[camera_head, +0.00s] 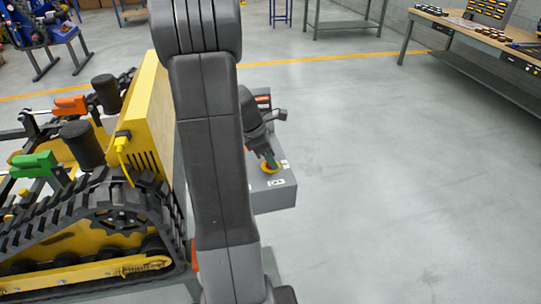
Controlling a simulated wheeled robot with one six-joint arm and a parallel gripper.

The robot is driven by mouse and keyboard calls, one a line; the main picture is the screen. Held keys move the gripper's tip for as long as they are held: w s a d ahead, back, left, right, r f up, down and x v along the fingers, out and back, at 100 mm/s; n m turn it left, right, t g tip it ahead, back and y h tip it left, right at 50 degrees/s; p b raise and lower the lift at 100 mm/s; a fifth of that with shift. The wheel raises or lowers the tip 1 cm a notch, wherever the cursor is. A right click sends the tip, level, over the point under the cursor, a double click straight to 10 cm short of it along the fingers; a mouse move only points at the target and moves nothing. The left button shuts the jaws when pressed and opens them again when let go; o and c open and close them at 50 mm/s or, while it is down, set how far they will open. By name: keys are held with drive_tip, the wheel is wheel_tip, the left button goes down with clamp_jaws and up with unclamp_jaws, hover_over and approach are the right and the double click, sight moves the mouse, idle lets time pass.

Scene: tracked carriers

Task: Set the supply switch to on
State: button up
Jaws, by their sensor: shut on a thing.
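A grey box (276,198) stands just right of my arm, beside the yellow tracked carrier. On its top is a small round yellow plate (267,170), which I take to be the supply switch. My gripper (270,160) points down at this plate, with its fingertips right at it. It is shut on the switch's knob, which the fingers mostly hide. The switch's position cannot be read from here. White labels (277,183) lie on the box beside the plate.
The tracked carrier (120,215), with black tracks and green and orange handles, fills the left. My arm hides part of the box and carrier. A workbench (480,42) stands at the far right. The grey floor (400,180) on the right is clear.

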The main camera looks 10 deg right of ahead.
drive_tip(key=m+g+p, duration=0.1)
drive_tip(key=m, duration=0.3)
drive_tip(key=shift+r+g+p, duration=0.1)
drive_tip(key=shift+g+p, duration=0.2)
drive_tip(key=shift+p, duration=0.05)
drive_tip(key=m, duration=0.2)
drive_tip(key=m+g+y+p, duration=0.1)
drive_tip(key=m, duration=0.1)
drive_tip(key=shift+m+g, duration=0.3)
drive_tip(key=m+y, duration=0.1)
drive_tip(key=m, duration=0.1)
drive_tip(key=m+p, duration=0.1)
drive_tip(key=m, duration=0.1)
drive_tip(key=shift+m+g+y, duration=0.3)
drive_tip(key=shift+y, duration=0.1)
drive_tip(key=shift+m+y+p, duration=0.4)
drive_tip(key=shift+m+y, duration=0.2)
drive_tip(key=shift+m, duration=1.2)
drive_tip(key=o, duration=1)
